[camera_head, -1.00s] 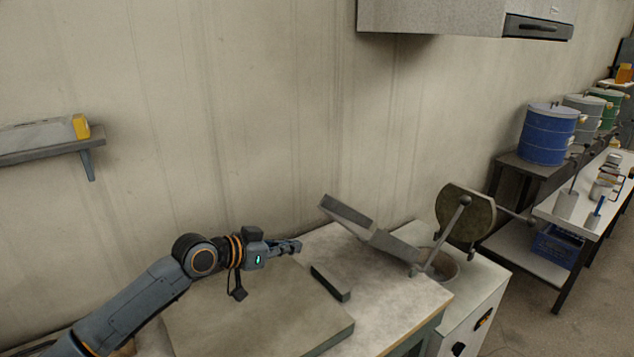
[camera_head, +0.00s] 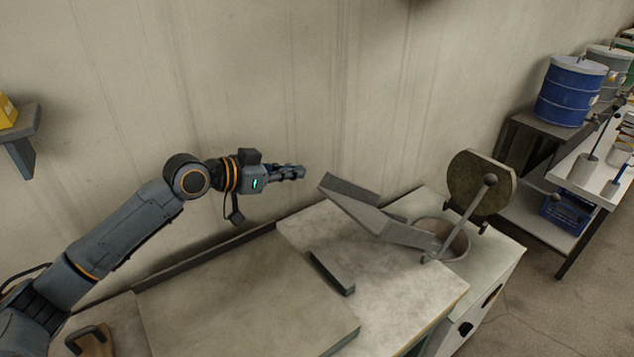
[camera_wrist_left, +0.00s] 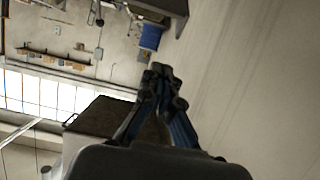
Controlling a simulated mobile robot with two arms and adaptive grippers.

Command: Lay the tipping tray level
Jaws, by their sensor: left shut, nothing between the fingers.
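The tipping tray (camera_head: 368,212) is a long grey metal trough at the middle right in the head view. It is tilted, its left end raised above the bench and its right end low beside the round pot opening (camera_head: 455,240). My left gripper (camera_head: 303,172) is shut and empty, held in the air just left of and slightly above the tray's raised end, apart from it. In the left wrist view its fingers (camera_wrist_left: 161,72) are closed together, and I cannot make out the tray there. My right gripper is not in view.
A dark bar (camera_head: 331,272) lies on the bench (camera_head: 390,285) below the tray. A flat slab (camera_head: 245,305) covers the bench's left. Blue drum (camera_head: 571,92) stands far right.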

